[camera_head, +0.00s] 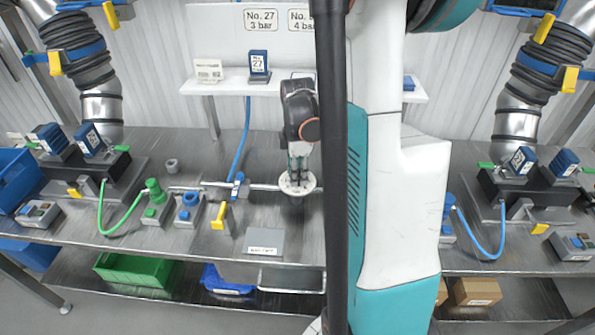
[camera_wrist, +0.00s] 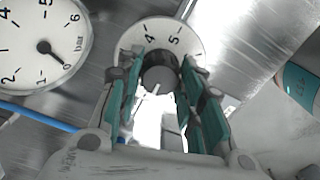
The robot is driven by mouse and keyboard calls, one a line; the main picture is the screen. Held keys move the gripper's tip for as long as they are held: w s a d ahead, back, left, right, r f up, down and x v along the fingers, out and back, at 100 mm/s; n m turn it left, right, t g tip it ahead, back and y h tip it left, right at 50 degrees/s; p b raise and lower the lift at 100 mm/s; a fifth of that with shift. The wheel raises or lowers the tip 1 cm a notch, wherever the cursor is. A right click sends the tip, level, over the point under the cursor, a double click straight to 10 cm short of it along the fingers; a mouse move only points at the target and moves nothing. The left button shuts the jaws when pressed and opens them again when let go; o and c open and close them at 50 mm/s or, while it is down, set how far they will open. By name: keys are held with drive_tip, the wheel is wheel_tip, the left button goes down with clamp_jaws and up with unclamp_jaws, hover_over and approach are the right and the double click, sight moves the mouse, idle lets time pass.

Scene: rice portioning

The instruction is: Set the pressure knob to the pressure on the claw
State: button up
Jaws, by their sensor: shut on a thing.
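The pressure knob is the dark round knob (camera_wrist: 160,77) on a white dial (camera_wrist: 190,35), where the figures 4 and 5 show; the rest of the scale is hidden by my fingers. A pale mark on the knob points downward in the wrist view. My gripper (camera_wrist: 155,90) is shut on the knob, one finger on each side. In the head view my gripper (camera_head: 299,170) reaches down onto the white dial (camera_head: 297,190). A blue block marked 27 (camera_head: 259,63) stands on the shelf. The sign (camera_head: 261,20) above reads No. 27, 3 bar; a second sign, partly hidden, reads 4 bar.
A pressure gauge (camera_wrist: 30,30) sits beside the dial, its needle pointing to the lower right. A blue hose (camera_head: 241,140) drops from the shelf (camera_head: 225,85) to the metal bench (camera_head: 340,235). A yellow lever (camera_head: 219,216) stands left of the dial. My arm hides the bench right of it.

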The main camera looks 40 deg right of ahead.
drive_tip(key=shift+m, duration=0.3)
drive_tip(key=m, duration=0.5)
drive_tip(key=shift+m, duration=0.3)
drive_tip(key=m, duration=0.7)
drive_tip(key=shift+b, duration=0.4)
drive_tip(key=m, duration=0.7)
drive_tip(key=shift+m, duration=0.3)
drive_tip(key=m, duration=0.6)
